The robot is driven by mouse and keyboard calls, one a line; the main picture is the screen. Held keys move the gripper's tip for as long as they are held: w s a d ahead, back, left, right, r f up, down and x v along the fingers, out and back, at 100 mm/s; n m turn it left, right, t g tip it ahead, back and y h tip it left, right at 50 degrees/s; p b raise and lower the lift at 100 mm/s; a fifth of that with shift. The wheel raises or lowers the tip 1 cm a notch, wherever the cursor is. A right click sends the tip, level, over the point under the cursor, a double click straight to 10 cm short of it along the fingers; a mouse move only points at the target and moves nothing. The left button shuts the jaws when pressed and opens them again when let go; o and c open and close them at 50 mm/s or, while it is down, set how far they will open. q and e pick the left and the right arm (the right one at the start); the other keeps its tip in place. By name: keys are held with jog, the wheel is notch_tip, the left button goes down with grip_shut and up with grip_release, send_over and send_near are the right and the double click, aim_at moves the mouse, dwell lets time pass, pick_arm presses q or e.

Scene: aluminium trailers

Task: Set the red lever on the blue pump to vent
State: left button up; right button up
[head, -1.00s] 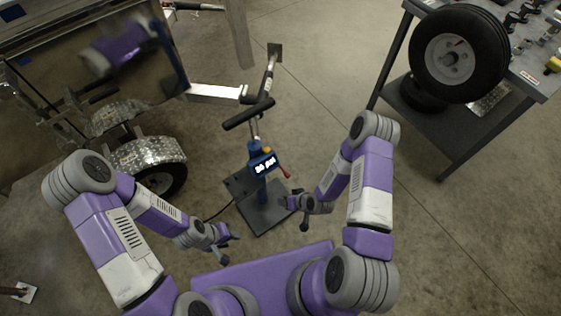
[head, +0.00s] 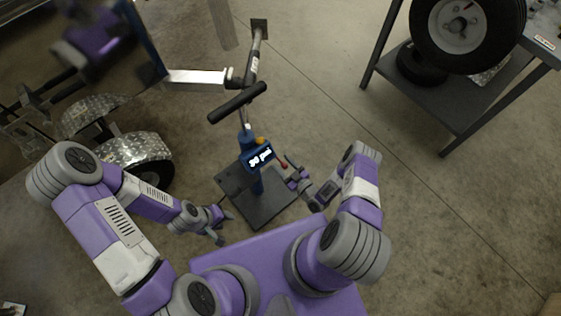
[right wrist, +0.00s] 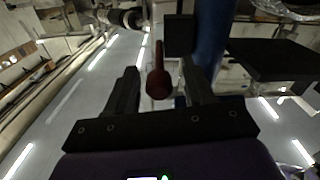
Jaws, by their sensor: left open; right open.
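The blue pump (head: 249,143) stands upright on its dark base plate (head: 276,207), with a black T-handle on top and a lit display on its front. The red lever (head: 284,165) sticks out from the pump's right side, its knob toward my right gripper. In the right wrist view, the red lever (right wrist: 159,80) lies between the two fingers of my right gripper (right wrist: 158,88), which is open; whether they touch it I cannot tell. My right gripper (head: 293,176) is close by the knob in the head view. My left gripper (head: 226,219) is open and empty, left of the base plate.
A trailer with a fender (head: 133,147) and wheel stands at the left. A grey bench (head: 462,113) with a tyre (head: 462,25) is at the upper right. The floor between pump and bench is clear.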

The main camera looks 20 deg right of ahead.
jog(key=shift+x, duration=1)
jog(key=shift+c, duration=0.5)
grip_shut()
